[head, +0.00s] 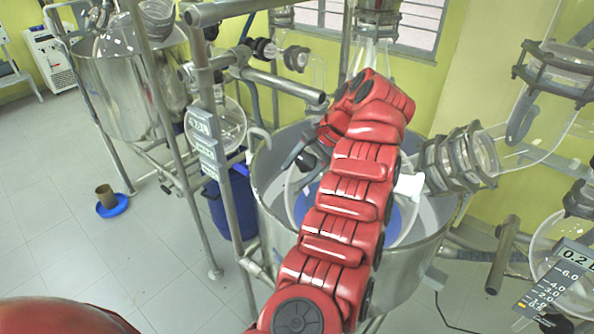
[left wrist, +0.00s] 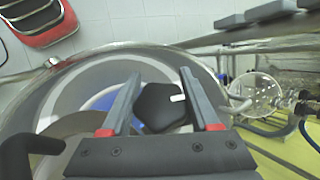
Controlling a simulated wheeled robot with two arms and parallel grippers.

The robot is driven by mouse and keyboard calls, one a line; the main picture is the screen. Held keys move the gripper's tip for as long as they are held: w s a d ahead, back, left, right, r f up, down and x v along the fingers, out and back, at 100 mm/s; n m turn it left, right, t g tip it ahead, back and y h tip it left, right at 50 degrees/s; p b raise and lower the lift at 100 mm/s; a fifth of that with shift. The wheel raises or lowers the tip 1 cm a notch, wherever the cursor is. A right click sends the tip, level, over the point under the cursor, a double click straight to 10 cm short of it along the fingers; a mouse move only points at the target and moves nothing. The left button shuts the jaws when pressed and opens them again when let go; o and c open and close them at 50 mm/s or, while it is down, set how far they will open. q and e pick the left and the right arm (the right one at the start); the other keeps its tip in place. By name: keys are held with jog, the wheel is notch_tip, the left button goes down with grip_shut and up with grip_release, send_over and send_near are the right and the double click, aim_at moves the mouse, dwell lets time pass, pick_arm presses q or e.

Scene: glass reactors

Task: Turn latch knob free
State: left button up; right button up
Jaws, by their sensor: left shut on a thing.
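The latch knob (left wrist: 160,108) is black with several lobes and a short white mark, and shows in the left wrist view between my fingers. My left gripper (left wrist: 162,85) is shut on it, one grey finger on each side. In the head view my left gripper (head: 299,158) is small and dark, over the left inner part of the steel vessel (head: 411,266). My red arm hides much of the vessel there, and I cannot make out the knob in that view. My right gripper is in neither view.
A steel pipe frame (head: 212,150) stands left of the vessel, with a blue drum (head: 232,205) behind it. Glass fittings (head: 458,160) and a scale plate (head: 562,280) are at the right. A second steel vessel (head: 125,85) stands at the back left. The floor at left is mostly clear.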

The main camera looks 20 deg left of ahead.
pick_arm(q)
jog(key=shift+s+d+f+n+g+h, duration=0.2)
jog(key=shift+n+g+h, duration=0.2)
jog(key=shift+n+h, duration=0.3)
jog(key=shift+d+f+h, duration=0.1)
jog(key=shift+h, duration=0.2)
jog(key=o, duration=1.1)
